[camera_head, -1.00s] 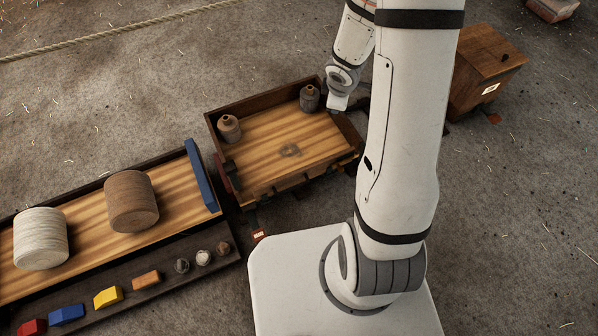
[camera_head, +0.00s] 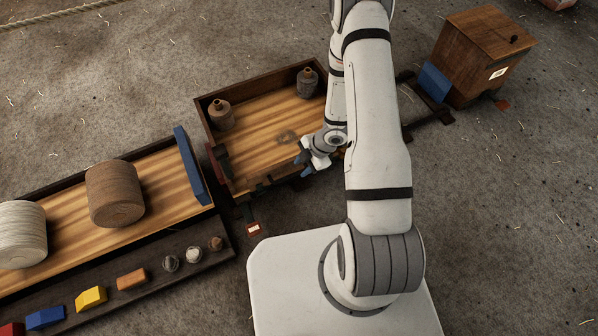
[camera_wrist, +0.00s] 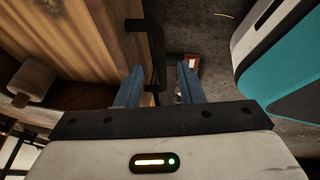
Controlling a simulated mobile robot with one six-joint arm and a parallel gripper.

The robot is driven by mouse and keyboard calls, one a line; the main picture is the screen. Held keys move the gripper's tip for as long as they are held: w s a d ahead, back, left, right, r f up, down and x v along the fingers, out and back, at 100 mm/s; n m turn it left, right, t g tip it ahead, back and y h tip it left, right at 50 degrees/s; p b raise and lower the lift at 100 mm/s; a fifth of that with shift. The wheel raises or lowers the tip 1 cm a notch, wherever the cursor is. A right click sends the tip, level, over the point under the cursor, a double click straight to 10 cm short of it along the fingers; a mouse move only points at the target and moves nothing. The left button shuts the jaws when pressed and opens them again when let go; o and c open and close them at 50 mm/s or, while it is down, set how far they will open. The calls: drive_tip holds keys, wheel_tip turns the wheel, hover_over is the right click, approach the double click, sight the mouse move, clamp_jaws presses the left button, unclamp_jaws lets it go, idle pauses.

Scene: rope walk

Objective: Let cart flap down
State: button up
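The wooden cart (camera_head: 201,112) stands at mid-picture in the head view, with two brown jugs, one left (camera_head: 221,115) and one right (camera_head: 307,83), in its far corners. My gripper (camera_head: 304,164) is at its near long side, toward the right. In the wrist view the cart's flap (camera_wrist: 128,48), a wooden board, bears a dark bar handle (camera_wrist: 159,45). My gripper's blue fingers (camera_wrist: 160,88) are apart, with the handle's lower end between or just beyond them; contact cannot be told. My arm hides the cart's right end, and the flap's tilt is unclear.
A long trolley (camera_head: 225,230) with two rope spools and several coloured blocks stands left, its blue end board (camera_head: 190,166) close to the cart. A wooden box (camera_head: 478,60) and a blue panel (camera_head: 433,81) are at upper right. Bare ground lies at right.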

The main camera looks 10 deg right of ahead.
sight(296, 173)
drive_tip(key=b+x, duration=0.1)
drive_tip(key=x, duration=0.2)
drive_tip(key=shift+f, duration=0.15)
clamp_jaws()
idle(0.3)
